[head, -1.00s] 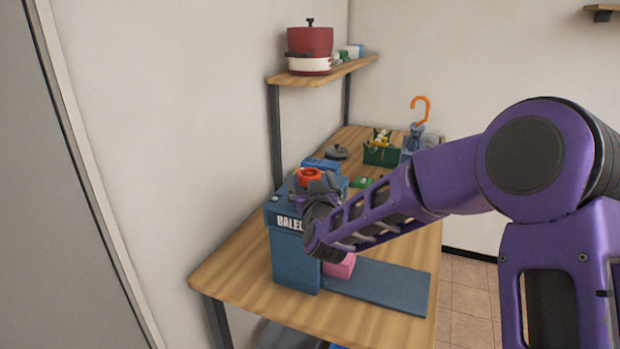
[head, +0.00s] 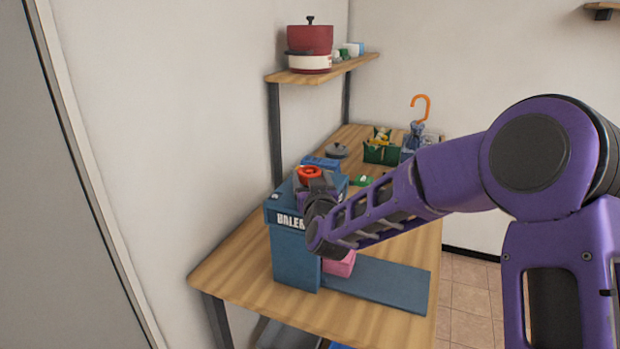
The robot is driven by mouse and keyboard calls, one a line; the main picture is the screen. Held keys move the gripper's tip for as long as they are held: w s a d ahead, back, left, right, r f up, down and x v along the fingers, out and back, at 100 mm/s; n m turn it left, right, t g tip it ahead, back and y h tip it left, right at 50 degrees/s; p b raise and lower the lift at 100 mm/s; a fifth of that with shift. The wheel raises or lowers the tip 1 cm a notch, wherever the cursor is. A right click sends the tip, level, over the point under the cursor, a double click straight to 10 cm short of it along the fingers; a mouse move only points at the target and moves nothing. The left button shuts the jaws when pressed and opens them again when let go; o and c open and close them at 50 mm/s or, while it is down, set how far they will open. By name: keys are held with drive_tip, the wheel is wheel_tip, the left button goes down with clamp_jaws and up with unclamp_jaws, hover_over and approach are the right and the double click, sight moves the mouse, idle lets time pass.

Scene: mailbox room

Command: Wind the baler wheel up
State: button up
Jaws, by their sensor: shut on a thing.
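The baler (head: 296,262) is a blue press with a white label, standing on the wooden table. Its wheel (head: 309,172) is orange-red and sits on top of the press. My gripper (head: 312,184) is at the wheel, shut on it from the near right side. The fingers are small and partly hidden behind my wrist. A pink block (head: 340,264) sits low in the press, partly hidden by my arm. The baler's flat blue base (head: 385,285) reaches to the right.
A green box (head: 380,153) with small items, a grey lid (head: 337,151) and an orange hook (head: 421,106) are farther back on the table (head: 235,270). A shelf (head: 330,74) above holds a red pot (head: 310,47). The front left tabletop is clear.

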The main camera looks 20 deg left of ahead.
drive_tip(key=shift+f+y, duration=0.1)
drive_tip(key=shift+y, duration=0.2)
drive_tip(key=shift+w+d+f+n+g+y+b, duration=0.1)
drive_tip(key=shift+n+g+y+b, duration=0.25)
drive_tip(key=shift+n+y+b, duration=0.2)
drive_tip(key=shift+w+d+n+g+y+b, duration=0.1)
drive_tip(key=shift+n+g+y+b, duration=0.3)
drive_tip(key=shift+b, duration=0.2)
drive_tip(key=n+g+y, duration=0.2)
drive_tip(key=shift+d+y, duration=0.15)
drive_tip(key=shift+y, duration=0.2)
drive_tip(key=n+g+y+p, duration=0.2)
drive_tip(key=shift+w+d+r+g, duration=0.1)
drive_tip(key=shift+w+r+g, duration=0.1)
drive_tip(key=shift+r+g, duration=0.15)
drive_tip(key=n+g+y+p, duration=0.1)
drive_tip(key=n+g, duration=0.1)
drive_tip(key=g, duration=0.1)
drive_tip(key=shift+w+f+y+p, duration=0.1)
drive_tip(key=shift+y+p, duration=0.2)
drive_tip(key=n+g+y, duration=0.1)
drive_tip(key=n+g, duration=0.2)
drive_tip(key=g, duration=0.1)
drive_tip(key=shift+w+f, duration=0.1)
drive_tip(key=shift+w, duration=0.05)
drive_tip(key=shift+w+n+g, duration=0.15)
drive_tip(key=shift+n+g, duration=1.2)
drive_tip(key=shift+g, duration=0.75)
